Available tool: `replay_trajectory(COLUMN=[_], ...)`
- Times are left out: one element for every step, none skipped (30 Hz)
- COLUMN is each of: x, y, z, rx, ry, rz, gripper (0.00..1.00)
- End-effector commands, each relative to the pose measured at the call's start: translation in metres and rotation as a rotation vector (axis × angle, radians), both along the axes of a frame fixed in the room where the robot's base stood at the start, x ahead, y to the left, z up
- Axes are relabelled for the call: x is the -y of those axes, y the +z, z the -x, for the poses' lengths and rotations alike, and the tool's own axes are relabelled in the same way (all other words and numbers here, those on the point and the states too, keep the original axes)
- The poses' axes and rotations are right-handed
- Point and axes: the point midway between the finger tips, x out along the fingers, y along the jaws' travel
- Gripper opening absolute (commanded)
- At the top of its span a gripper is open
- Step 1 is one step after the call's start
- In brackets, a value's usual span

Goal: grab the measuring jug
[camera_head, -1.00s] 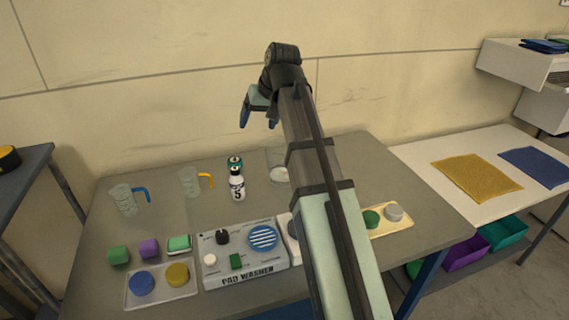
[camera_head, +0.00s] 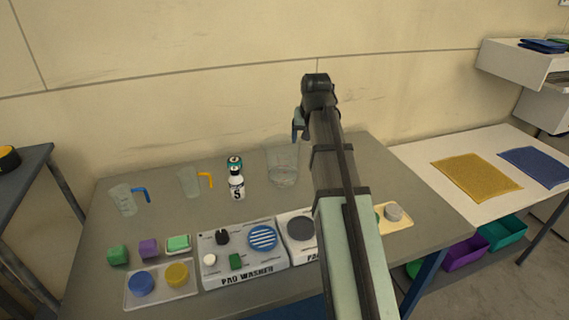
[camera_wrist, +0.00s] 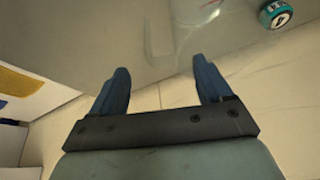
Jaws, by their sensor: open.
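Two clear measuring jugs stand on the grey table in the head view: one with a blue handle (camera_head: 124,201) at far left, one with a yellow handle (camera_head: 189,182) to its right. My gripper (camera_head: 298,132) is above the back of the table, near and above this vessel, mostly hidden by my arm. In the wrist view my gripper (camera_wrist: 162,84) is open, with two blue fingers apart and nothing between them. Faint clear outlines show beyond the fingers.
A white bottle with a teal cap (camera_head: 236,182) stands between the jugs and the vessel; its cap shows in the wrist view (camera_wrist: 275,14). The pad washer (camera_head: 240,262), coloured blocks and a tray of round pads (camera_head: 160,300) fill the front. The wall is close behind.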

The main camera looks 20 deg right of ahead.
Motion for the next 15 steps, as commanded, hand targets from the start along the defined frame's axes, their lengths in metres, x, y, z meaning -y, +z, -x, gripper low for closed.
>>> replay_trajectory(x=[0.001, 0.001, 0.001, 0.001, 0.001, 0.001, 0.002, 0.002, 0.002, 0.002, 0.002, 0.002, 0.002, 0.002, 0.002], y=[-0.005, -0.008, -0.010, -0.012, -0.014, -0.015, -0.016, -0.016, -0.017, -0.017, -0.018, -0.020, -0.021, -0.023, -0.026], z=[-0.002, -0.003, -0.004, -0.005, -0.005, -0.006, -0.006, -0.007, -0.007, -0.007, -0.007, -0.008, -0.008, -0.008, -0.009], rx=[0.000, 0.000, 0.000, 0.000, 0.000, 0.000, 0.000, 0.000, 0.000, 0.000, 0.000, 0.000, 0.000, 0.000, 0.000], ry=[0.000, 0.000, 0.000, 0.000, 0.000, 0.000, 0.000, 0.000, 0.000, 0.000, 0.000, 0.000, 0.000, 0.000, 0.000], rz=[0.000, 0.000, 0.000, 0.000, 0.000, 0.000, 0.000, 0.000, -0.001, -0.001, -0.001, -0.001, -0.001, -0.001, -0.001], gripper=[0.78, 0.78, 0.78, 0.78, 0.78, 0.78, 0.78, 0.78, 0.78, 0.78, 0.78, 0.78, 0.78, 0.78, 0.78])
